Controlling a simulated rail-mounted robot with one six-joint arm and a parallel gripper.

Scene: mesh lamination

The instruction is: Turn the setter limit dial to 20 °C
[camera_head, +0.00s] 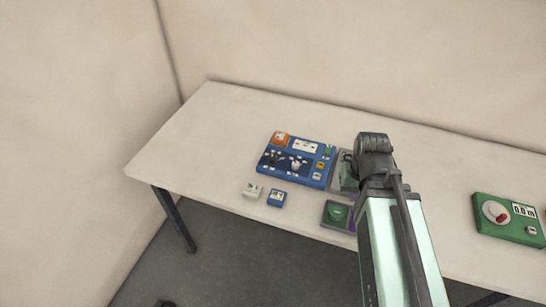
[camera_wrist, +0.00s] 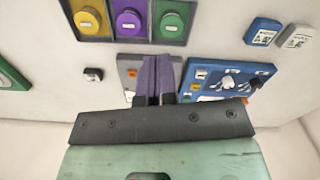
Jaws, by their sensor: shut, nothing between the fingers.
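A blue control panel (camera_head: 264,168) lies on the table in the head view, with dark knobs, a pale knob (camera_head: 296,166), small labels and an orange block (camera_head: 281,138) at its back corner. Its markings are too small to read, so I cannot tell which knob is the setter limit dial or its setting. In the wrist view the panel (camera_wrist: 190,92) is right of my gripper (camera_wrist: 153,62), with two dark knobs (camera_wrist: 255,82) showing. My gripper's purple fingers are shut and empty, in front of a grey unit (camera_wrist: 130,66). In the head view my arm hides the fingers.
A grey tray (camera_wrist: 119,38) holds yellow, purple and green round pieces. A green box (camera_head: 487,226) with a red-and-white dial and a "0.0 m" display stands at the right. Small white (camera_head: 252,190) and blue (camera_head: 276,199) blocks lie near the front edge. The table's left end is clear.

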